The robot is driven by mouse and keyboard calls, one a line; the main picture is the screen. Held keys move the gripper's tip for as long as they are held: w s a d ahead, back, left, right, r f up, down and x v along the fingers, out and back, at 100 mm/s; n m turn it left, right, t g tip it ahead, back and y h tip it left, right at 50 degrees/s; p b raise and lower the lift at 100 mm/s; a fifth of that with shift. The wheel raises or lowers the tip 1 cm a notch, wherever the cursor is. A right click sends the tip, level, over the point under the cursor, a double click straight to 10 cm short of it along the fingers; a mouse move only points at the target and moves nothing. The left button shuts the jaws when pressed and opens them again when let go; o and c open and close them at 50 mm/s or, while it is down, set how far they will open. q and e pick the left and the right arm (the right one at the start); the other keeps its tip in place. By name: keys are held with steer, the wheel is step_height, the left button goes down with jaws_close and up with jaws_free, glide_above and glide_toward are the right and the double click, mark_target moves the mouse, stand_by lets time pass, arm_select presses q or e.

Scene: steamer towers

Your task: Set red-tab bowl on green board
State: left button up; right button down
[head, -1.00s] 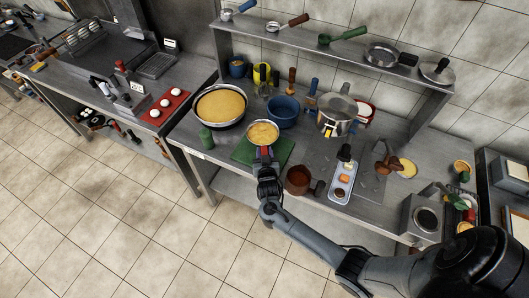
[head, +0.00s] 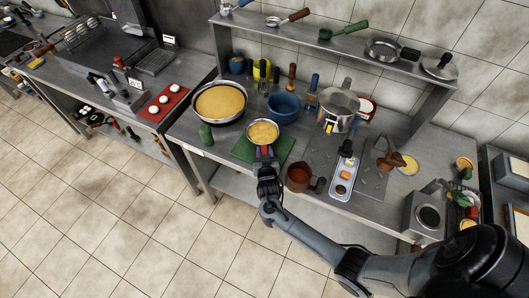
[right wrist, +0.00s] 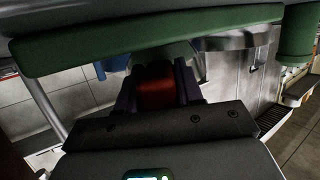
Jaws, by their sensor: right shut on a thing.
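The red-tab bowl (head: 263,132) is a small round pan with a yellow filling. It appears level over the back part of the green board (head: 270,152). My right gripper (head: 265,152) is shut on its red tab, reaching in from the board's front side. In the right wrist view the red tab (right wrist: 155,92) sits between the fingers, and the green board (right wrist: 150,35) spans the top. I cannot tell whether the bowl touches the board. My left gripper is not in view.
A blue bowl (head: 283,109) is behind right. A brown pot (head: 298,177) stands close on the right, beside a small tray (head: 342,181).

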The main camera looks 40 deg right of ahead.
steer(key=shift+f, duration=0.3)
steer(key=c, duration=0.7)
jaws_free()
steer(key=shift+c, duration=0.2)
steer(key=shift+o, duration=0.5)
steer(key=shift+f, duration=0.1)
steer(key=shift+s+a+r, duration=0.2)
steer(key=shift+s+a, duration=0.2)
steer(key=shift+s, duration=0.05)
steer(key=v, duration=0.9)
steer(key=shift+s, duration=0.3)
